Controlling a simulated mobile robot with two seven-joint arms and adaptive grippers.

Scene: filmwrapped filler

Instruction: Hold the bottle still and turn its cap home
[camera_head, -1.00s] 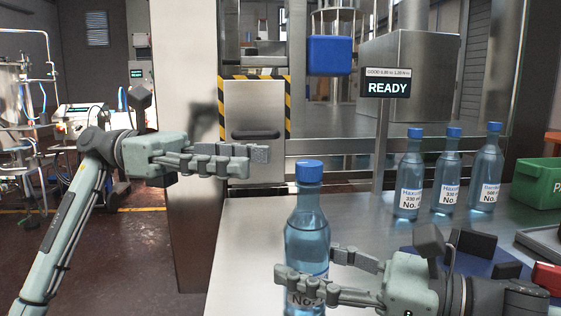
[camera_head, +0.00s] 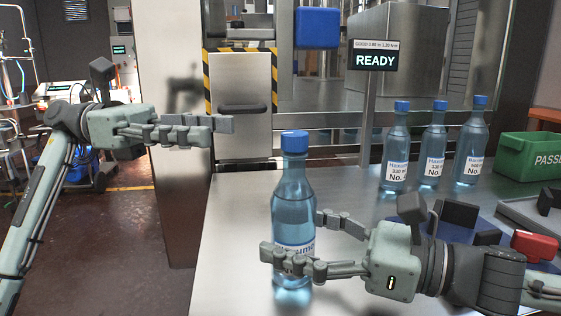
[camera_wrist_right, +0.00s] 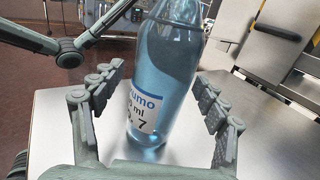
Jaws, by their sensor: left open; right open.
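A blue bottle (camera_head: 293,205) with a blue cap (camera_head: 294,141) stands upright on the steel table (camera_head: 235,250). My right gripper (camera_head: 305,243) is open with its fingers on either side of the bottle's lower body. In the right wrist view the bottle (camera_wrist_right: 168,75) stands between the two spread fingers, with gaps on both sides. Its cap is out of that view. My left gripper (camera_head: 205,131) is open and empty, left of the bottle at about cap height in the picture. A finger partly hides the bottle's label in the head view.
Several capped bottles (camera_head: 433,158) stand in a row at the back right. A green crate (camera_head: 530,157) and a red object (camera_head: 535,246) are at the right. A sign (camera_head: 376,58) reads READY. A steel panel (camera_head: 240,105) with striped edging stands behind.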

